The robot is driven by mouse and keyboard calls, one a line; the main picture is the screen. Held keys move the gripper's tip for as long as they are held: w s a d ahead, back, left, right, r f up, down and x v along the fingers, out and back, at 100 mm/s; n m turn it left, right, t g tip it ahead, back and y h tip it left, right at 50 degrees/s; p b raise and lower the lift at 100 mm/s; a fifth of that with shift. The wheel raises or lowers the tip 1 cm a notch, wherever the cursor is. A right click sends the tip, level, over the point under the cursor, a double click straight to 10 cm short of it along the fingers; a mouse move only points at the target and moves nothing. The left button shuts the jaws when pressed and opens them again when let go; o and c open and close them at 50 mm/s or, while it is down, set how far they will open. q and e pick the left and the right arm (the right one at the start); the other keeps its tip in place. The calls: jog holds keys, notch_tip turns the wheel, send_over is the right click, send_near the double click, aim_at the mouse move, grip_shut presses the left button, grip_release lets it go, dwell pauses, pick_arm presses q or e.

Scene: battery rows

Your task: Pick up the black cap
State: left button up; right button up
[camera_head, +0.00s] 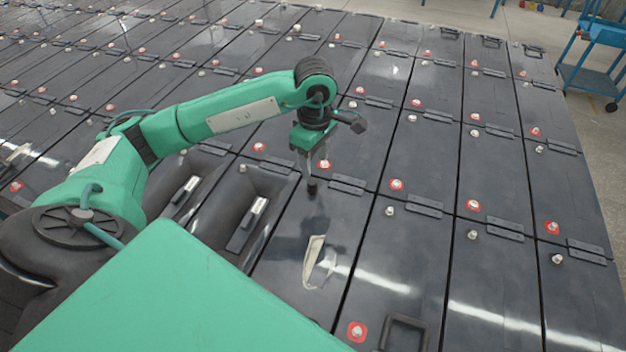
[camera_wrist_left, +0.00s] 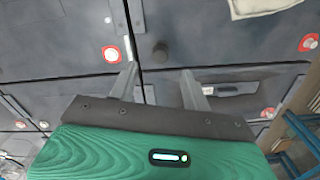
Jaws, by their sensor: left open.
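The black cap (camera_head: 312,187) is a small dark knob standing on a dark battery top, just below my left gripper in the head view. I cannot tell whether a finger touches the cap. My right gripper is not in view.
Rows of dark batteries form a broad surface. A terminal with a red ring (camera_head: 324,165) sits close to the cap. A torn pale label (camera_head: 318,262) lies nearer me. Black handles (camera_head: 403,333) stick up in places. A blue cart (camera_head: 590,75) stands at the far right.

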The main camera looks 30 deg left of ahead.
aim_at(312, 181)
pick_arm(q)
jog(key=shift+f, duration=0.9)
jog(key=shift+f+p, duration=0.25)
jog(key=shift+p, duration=0.3)
jog(key=f, duration=0.1)
jog(key=f+p, duration=0.2)
jog(key=f, duration=0.1)
jog(key=shift+s+a, duration=0.1)
jog(key=shift+a, duration=0.2)
jog(key=shift+f, duration=0.3)
jog(key=c, duration=1)
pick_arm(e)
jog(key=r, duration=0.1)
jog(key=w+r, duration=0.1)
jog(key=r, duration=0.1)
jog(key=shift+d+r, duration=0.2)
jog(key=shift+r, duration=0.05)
